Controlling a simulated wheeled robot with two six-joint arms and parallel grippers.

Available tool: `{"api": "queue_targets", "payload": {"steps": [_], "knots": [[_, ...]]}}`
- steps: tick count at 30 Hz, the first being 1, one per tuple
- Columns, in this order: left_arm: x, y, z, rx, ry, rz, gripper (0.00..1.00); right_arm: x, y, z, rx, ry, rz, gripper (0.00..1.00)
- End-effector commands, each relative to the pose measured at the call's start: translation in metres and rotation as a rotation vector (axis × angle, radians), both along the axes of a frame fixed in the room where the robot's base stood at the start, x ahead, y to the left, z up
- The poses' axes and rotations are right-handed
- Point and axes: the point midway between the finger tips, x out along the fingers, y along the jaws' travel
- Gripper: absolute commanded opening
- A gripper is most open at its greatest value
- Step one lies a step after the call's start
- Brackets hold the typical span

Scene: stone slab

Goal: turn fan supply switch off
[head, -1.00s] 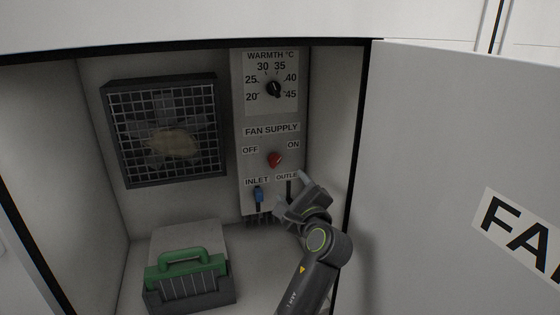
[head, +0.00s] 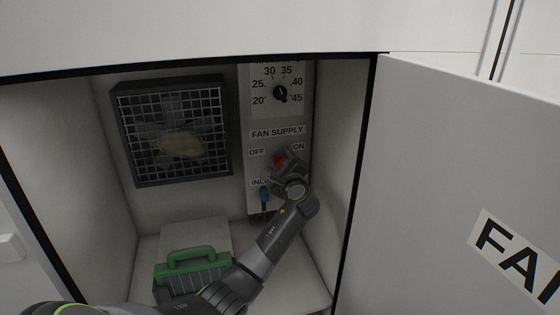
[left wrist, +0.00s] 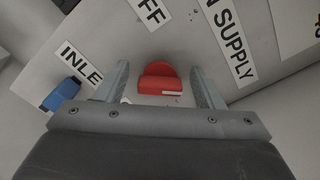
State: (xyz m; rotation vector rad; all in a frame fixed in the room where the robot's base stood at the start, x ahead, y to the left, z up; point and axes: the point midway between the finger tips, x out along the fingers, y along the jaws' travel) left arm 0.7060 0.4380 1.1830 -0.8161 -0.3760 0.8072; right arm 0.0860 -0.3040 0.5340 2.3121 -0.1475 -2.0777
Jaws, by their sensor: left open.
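The fan supply switch is a red knob (head: 279,160) on the light panel (head: 308,120), between the OFF and ON labels, under the words FAN SUPPLY. It also shows in the left wrist view (left wrist: 160,78), between my two fingers, with free room on either side. My left gripper (head: 283,162) is open at the knob, its fingers pointing at the panel. The gripper partly covers the knob's lower part in the head view. In the left wrist view the left gripper (left wrist: 163,84) shows no contact with the knob. My right gripper is not in view.
A blue inlet lever (head: 264,194) sits just below left of the knob. The temperature dial (head: 280,93) is above. A caged fan (head: 175,130) is on the back wall, with a green-handled box (head: 192,258) below. The open door (head: 450,170) stands at right.

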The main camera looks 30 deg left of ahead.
Motion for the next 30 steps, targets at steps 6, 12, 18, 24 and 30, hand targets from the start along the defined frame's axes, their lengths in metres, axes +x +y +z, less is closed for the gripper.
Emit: {"api": "queue_targets", "payload": {"steps": [6,12,18,24,30], "knots": [[0.0032,0.0035,0.0000,-0.001,-0.001,0.000,0.62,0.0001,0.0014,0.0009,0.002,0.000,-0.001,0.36],[0.0030,0.0034,0.0001,-0.001,-0.001,0.000,0.58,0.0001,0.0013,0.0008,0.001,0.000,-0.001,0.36],[0.0028,0.0033,0.0000,0.000,0.000,0.000,0.32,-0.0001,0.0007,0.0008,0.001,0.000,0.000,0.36],[0.0027,0.0032,-0.0002,-0.001,-0.001,0.000,0.17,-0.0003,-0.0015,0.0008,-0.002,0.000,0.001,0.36],[0.0027,0.0032,-0.0015,-0.021,-0.025,0.000,0.17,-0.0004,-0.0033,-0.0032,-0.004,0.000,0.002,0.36]]}}
